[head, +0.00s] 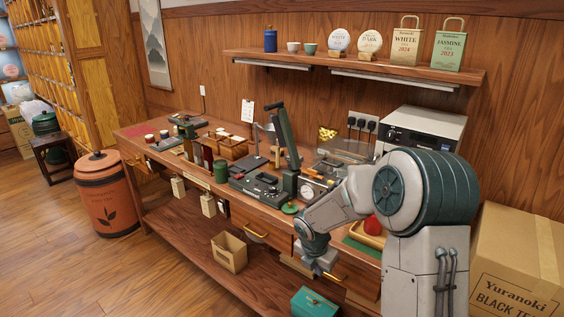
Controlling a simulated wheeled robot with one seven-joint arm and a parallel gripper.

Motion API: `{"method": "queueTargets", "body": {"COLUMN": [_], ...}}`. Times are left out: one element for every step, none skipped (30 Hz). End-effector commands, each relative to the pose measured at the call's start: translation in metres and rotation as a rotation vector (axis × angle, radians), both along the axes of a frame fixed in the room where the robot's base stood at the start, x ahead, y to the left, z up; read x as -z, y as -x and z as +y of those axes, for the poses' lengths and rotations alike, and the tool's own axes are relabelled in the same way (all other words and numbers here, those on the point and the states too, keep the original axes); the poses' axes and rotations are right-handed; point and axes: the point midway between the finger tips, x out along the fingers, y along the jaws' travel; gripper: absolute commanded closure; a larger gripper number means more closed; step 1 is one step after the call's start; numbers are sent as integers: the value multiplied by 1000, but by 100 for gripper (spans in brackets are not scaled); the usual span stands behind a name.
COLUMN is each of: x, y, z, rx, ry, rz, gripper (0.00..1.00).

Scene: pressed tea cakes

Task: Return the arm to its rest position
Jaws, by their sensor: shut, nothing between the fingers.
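My arm is folded at the right of the head view, in front of the wooden workbench (160,142). My gripper (320,268) hangs at the end of the wrist, just off the bench's front edge and below its top. It points down, is shut and holds nothing. The fingers are small here and partly lost against the drawer fronts. My arm hides part of the bench's right end, including much of a red round thing (374,226).
A dark green press (262,186) and a pressure gauge (307,192) stand on the bench near my forearm. Drawer handles stick out in front. An open box (229,252) and a teal box (315,303) sit low down. A carton (515,265) stands right.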

Motion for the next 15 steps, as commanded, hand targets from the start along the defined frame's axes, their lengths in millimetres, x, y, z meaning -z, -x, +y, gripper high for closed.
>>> {"method": "queueTargets", "body": {"x": [-11,-17,-27,-35,-43,-53,-61,-68,-78,-85,-91,-100,-106,-111,-118], "y": [5,10,16,23,29,39,46,54,64,71,79,90,98,106,117], "z": [-3,-5,-7,-9,-12,-15,-17,-19,-22,-23,-25,-27,-28,-29,-30], "rx": [56,103,175,236,302,394,465,533,626,694,765,859,926,996,1089], "ry": [0,-3,-8,-14,-19,-30,-40,-49,-64,-77,-91,-110,-126,-144,-166], "rz": [-16,-25,-39,-52,-65,-84,-99,-113,-133,-147,-162,-181,-195,-208,-225], "gripper": [100,100,100,100,100,100,100,100,100,100,100,100,100,100,100]}}
